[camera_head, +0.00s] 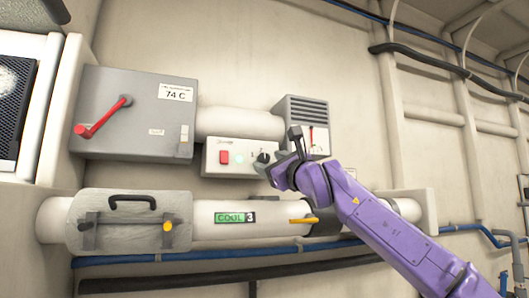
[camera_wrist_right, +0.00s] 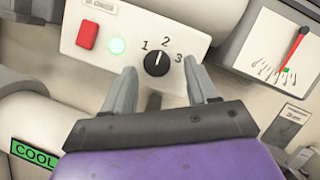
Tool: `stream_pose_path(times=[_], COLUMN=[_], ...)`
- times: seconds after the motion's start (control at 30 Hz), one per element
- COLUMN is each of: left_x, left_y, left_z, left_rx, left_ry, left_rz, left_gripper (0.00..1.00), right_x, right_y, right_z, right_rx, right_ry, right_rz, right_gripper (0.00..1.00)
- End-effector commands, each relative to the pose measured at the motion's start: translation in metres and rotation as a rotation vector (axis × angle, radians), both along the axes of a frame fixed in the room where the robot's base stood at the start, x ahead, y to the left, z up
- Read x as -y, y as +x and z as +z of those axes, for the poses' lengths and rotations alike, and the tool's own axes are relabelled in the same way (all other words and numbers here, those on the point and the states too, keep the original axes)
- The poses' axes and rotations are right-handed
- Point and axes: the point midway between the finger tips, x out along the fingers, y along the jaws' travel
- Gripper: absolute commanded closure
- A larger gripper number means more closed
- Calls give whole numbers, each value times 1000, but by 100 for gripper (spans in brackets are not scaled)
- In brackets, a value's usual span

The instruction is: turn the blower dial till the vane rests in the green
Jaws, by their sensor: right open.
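The blower dial (camera_wrist_right: 157,63) is a round black knob on a white control box (camera_wrist_right: 90,42), marked 1, 2 and 3. Its white mark points up, roughly at 2. My right gripper (camera_wrist_right: 160,66) is open, its two fingers spread on either side of the dial's lower part. I see no clear contact. In the head view my right gripper (camera_head: 278,150) partly covers the dial (camera_head: 263,157). The gauge (camera_wrist_right: 268,42) carries a red vane (camera_wrist_right: 296,47). Its thin lower end is at or close to a small green patch (camera_wrist_right: 286,70). My left gripper is not in view.
A red switch (camera_wrist_right: 87,35) and lit green lamp (camera_wrist_right: 117,46) sit left of the dial. A grey box with a red lever (camera_head: 100,118) is at left. Below runs a white pipe (camera_head: 275,230) with a COOL 3 label and yellow handle (camera_head: 304,221).

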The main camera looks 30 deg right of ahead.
Motion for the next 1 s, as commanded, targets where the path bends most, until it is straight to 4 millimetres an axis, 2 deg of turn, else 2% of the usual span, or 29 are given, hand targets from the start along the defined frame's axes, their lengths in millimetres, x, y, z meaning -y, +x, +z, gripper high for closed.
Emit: stream_pose_path(times=[0.03, 0.13, 0.4, 0.43, 0.57, 0.6, 0.67, 1.0], left_x=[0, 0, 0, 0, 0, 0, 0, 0], left_y=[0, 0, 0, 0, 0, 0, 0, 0], left_z=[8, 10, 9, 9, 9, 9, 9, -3], left_rx=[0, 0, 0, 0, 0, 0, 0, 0], left_ry=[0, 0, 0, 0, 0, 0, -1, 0], left_rz=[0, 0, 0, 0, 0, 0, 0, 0], left_gripper=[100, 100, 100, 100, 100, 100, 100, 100], right_x=[-1, -2, -2, -2, -2, -2, -10, -4], right_y=[7, 16, 18, 18, 18, 18, 18, 18], right_z=[6, 7, 6, 6, 6, 6, 6, 3], right_rx=[-2, 0, 1, 1, 1, 1, 1, 18], right_ry=[0, 0, 0, 0, 0, 0, -2, 62], right_rz=[1, 4, 5, 5, 5, 5, 6, 6], right_gripper=[42, 42, 42, 48, 91, 97, 97, 97])
